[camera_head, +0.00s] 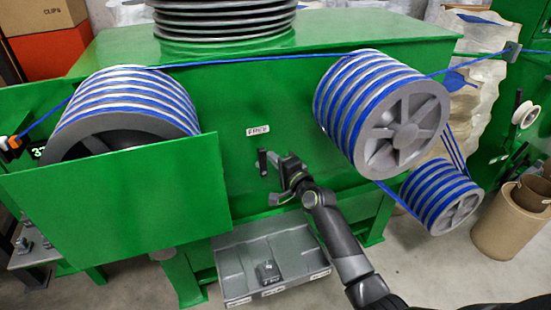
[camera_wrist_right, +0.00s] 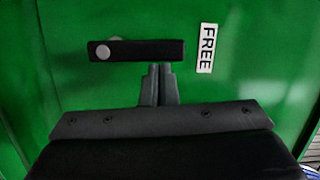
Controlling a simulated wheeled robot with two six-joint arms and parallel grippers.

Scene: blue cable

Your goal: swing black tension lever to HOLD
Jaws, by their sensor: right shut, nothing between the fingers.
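The black tension lever (camera_head: 262,162) stands upright on the green machine front. In the right wrist view the lever (camera_wrist_right: 145,50) lies across the picture, its round grey pivot at the left end and its free end towards the FREE label (camera_wrist_right: 207,48). In the head view that label (camera_head: 257,130) is just above the lever. My right gripper (camera_wrist_right: 158,68) is shut and empty, its fingertips right beside the lever's long edge; I cannot tell whether they touch. In the head view the right gripper (camera_head: 279,166) is right of the lever. My left gripper is not in view.
Blue cable winds around a left drum (camera_head: 130,95), an upper right drum (camera_head: 375,110) and a lower right drum (camera_head: 440,197). A green panel (camera_head: 120,195) juts out at the left. A grey tray (camera_head: 235,285) lies below. A small dark, unreadable plate (camera_head: 282,198) sits below the gripper.

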